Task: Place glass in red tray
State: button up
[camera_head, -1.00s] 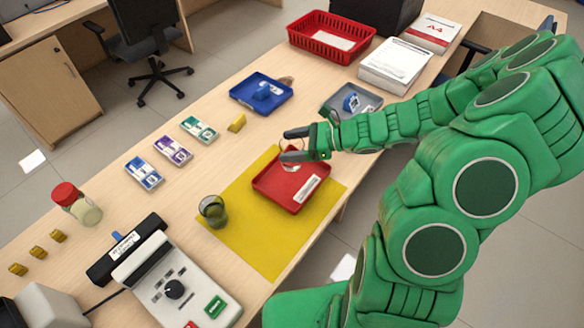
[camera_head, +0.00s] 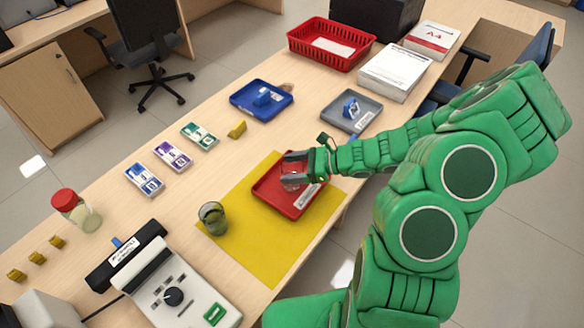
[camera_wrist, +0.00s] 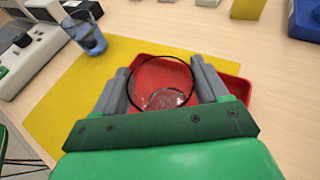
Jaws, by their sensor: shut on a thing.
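My gripper (camera_head: 294,167) is shut on a clear glass (camera_head: 292,181). In the wrist view the glass (camera_wrist: 163,98) sits between the two fingers (camera_wrist: 163,88), with its round dark rim facing the camera. The red tray (camera_head: 267,198) lies on a yellow mat, with a white label on its near right side. The glass is over the red tray, which also shows in the wrist view (camera_wrist: 237,84). I cannot tell whether the glass base touches the tray floor. A second, darker glass (camera_head: 213,218) stands upright on the mat's left edge, apart from the tray.
The yellow mat (camera_head: 262,247) has bare room in front. A counting machine (camera_head: 175,290) stands at the lower left, a red-lidded jar (camera_head: 76,210) further left. Blue (camera_head: 243,103) and grey (camera_head: 334,118) trays, a red basket (camera_head: 310,48) and paper stacks lie behind.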

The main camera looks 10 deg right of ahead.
jog(key=shift+f, duration=0.2)
jog(key=o, duration=1.6)
jog(key=shift+c, duration=0.2)
